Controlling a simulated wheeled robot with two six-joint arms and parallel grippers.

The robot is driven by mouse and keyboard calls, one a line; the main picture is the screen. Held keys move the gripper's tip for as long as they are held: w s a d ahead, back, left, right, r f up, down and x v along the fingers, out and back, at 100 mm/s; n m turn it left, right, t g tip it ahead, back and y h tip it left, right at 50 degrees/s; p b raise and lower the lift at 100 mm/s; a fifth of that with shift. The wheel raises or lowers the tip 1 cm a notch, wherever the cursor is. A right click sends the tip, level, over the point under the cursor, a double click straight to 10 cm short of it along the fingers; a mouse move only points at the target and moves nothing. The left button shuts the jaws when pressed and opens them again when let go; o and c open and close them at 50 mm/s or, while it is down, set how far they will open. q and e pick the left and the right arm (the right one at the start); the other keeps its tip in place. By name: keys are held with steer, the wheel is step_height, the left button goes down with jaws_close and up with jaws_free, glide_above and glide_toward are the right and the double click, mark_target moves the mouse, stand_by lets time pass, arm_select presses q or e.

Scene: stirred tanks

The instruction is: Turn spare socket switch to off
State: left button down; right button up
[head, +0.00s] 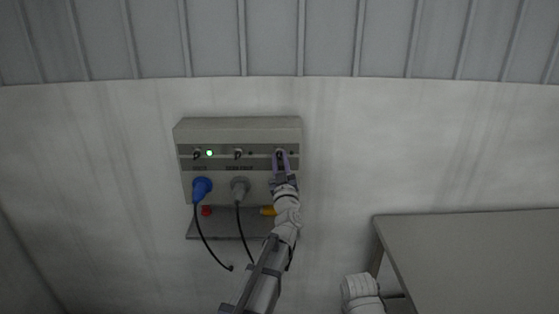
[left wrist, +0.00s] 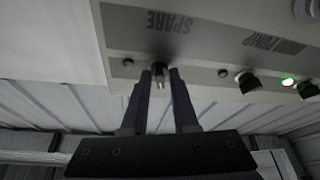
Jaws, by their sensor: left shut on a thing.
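The grey socket box (head: 240,127) is fixed to the pale wall, with a row of three switches. The spare switch (left wrist: 162,76) is the rightmost in the head view; in the left wrist view, which looks upside down, it sits by the SPARE label (left wrist: 168,22). My left gripper (head: 279,155) is at this switch, and its two dark fingers (left wrist: 160,74) are shut on it, one on each side. The small lamp (left wrist: 128,62) beside the spare switch is dark. The fingers partly hide the switch's position. My right gripper is out of view.
The middle switch (head: 238,153) has a dark lamp; the left switch (head: 197,154) has a lit green lamp (head: 209,153). A blue plug (head: 202,187) and a grey plug (head: 240,186) with black cables hang below. A table (head: 470,255) stands at right.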

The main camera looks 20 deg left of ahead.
arm_select(q)
steer(key=shift+r+n+g+y+p, duration=0.1)
steer(key=shift+n+g+y+p, duration=0.55)
steer(key=shift+n, duration=1.15)
steer(key=shift+n+y, duration=0.25)
steer(key=shift+n, duration=0.15)
steer(key=c, duration=0.9)
jaws_free()
steer(key=shift+d+b, duration=0.1)
steer(key=shift+b, duration=0.2)
steer(key=b+v, duration=0.2)
steer(key=v, duration=0.5)
steer(key=shift+s+d+f, duration=0.15)
steer(key=shift+s+f, duration=0.05)
steer(key=shift+s, duration=0.15)
